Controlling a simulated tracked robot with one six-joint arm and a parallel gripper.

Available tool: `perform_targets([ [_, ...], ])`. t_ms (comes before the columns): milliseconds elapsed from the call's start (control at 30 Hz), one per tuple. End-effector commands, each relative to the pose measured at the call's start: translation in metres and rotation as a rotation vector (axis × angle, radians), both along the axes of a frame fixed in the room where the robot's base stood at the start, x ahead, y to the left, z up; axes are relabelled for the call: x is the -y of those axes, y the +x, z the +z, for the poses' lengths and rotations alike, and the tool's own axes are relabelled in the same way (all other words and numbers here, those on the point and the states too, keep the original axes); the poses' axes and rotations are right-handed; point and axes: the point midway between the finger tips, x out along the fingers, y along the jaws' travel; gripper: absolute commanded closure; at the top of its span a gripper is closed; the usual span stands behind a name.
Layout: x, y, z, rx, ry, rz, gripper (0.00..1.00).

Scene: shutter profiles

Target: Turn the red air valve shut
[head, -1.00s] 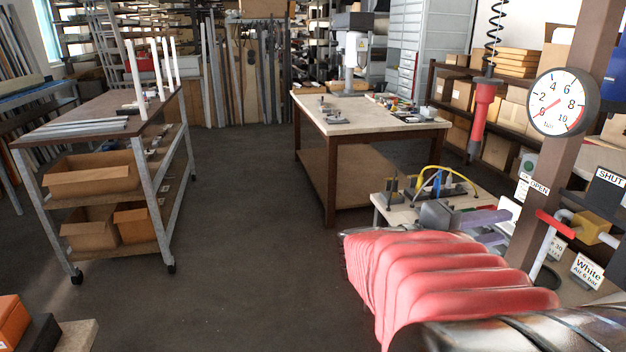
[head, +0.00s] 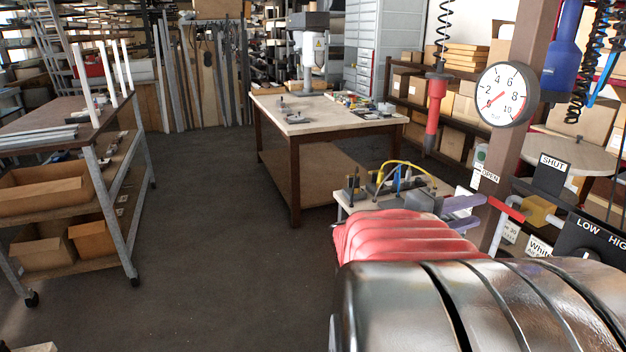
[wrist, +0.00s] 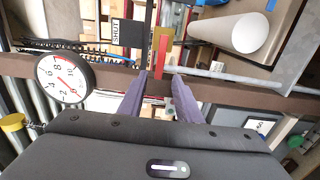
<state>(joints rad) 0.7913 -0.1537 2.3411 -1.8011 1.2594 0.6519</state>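The red valve handle (head: 506,210) slants across the brown post, below the OPEN label (head: 488,176). Its yellow valve body (head: 541,210) is just to the right, below the SHUT sign (head: 552,172). My gripper (head: 482,210) has purple fingers and is close to the handle's left end in the head view. In the wrist view my gripper (wrist: 159,76) is open, its fingertips apart. The red handle (wrist: 161,50) shows beyond and between the tips. I cannot tell whether they touch it.
A round pressure gauge (head: 504,95) is on the post (head: 525,80) above the valve. A LOW/HIGH switch panel (head: 590,240) stands to the right. A small bench (head: 350,203) with cables lies behind the gripper. Open floor is at left.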

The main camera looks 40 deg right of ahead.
Motion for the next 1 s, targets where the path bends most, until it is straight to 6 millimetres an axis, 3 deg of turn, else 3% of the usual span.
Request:
perform_targets([
  [600,0.066,-0.029,0.0,0.001,0.0,-0.003,0.69],
  [1000,0.077,-0.033,0.0,0.001,0.0,0.0,0.69],
])
